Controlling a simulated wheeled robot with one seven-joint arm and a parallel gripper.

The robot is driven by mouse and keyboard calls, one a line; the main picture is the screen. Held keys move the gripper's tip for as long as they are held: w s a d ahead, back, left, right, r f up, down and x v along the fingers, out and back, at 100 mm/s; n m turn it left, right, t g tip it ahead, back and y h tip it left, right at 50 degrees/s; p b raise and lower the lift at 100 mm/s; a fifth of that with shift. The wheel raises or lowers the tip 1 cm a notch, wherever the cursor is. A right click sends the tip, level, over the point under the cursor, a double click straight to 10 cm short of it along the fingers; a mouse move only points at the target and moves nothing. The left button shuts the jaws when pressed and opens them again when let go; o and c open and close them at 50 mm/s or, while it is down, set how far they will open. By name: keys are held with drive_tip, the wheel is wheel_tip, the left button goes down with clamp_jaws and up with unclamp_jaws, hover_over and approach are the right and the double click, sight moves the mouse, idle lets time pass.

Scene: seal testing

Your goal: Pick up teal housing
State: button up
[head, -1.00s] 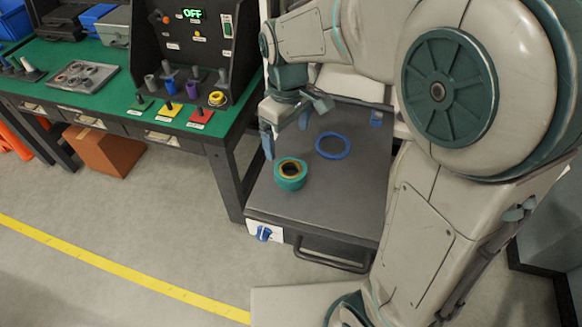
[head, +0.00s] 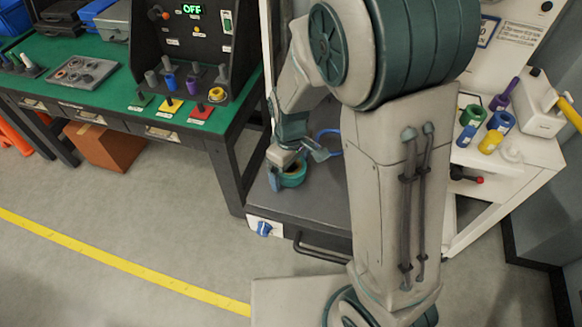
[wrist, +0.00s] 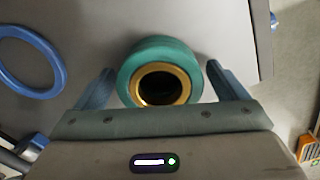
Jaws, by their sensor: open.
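The teal housing (head: 294,174) is a short round ring with an orange-gold inner rim and a dark bore. It stands on the dark grey top of a low cart (head: 325,205), and my gripper partly hides it in the head view. In the wrist view the teal housing (wrist: 157,72) lies between the two blue fingers of my gripper (wrist: 160,85). The fingers are open, one on each side of it, with small gaps visible. My gripper (head: 290,180) is over the housing in the head view.
A blue ring (wrist: 28,60) lies flat on the cart to the left in the wrist view. A green-topped bench (head: 120,85) with a test panel stands at left. A white shelf (head: 515,160) at right holds several coloured parts. My arm hides much of the cart.

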drive_tip(key=c, duration=1.2)
